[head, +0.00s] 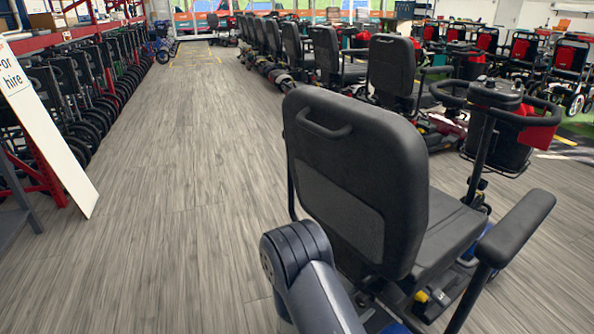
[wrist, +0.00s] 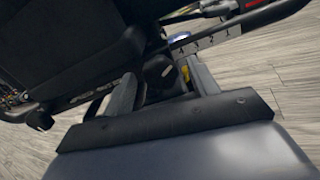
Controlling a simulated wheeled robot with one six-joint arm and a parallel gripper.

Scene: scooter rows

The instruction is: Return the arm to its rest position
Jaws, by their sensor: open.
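My arm (head: 300,270) rises at the bottom centre of the head view, close behind a black mobility scooter seat (head: 355,185). My gripper is not visible in the head view. In the wrist view my gripper (wrist: 162,72) is open, with one grey finger on each side of a gap. A black knob-like part (wrist: 157,69) shows in or beyond this gap, with a small yellow piece (wrist: 185,72) beside the right finger. Whether the fingers touch any part cannot be told. Nothing is seen held.
The scooter's armrest (head: 515,228) juts out at right, its handlebar (head: 495,95) farther on. A row of scooters (head: 392,70) stretches behind it. Folded wheelchairs (head: 75,90) and a leaning sign (head: 50,130) line the left. The wooden floor (head: 180,180) between is clear.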

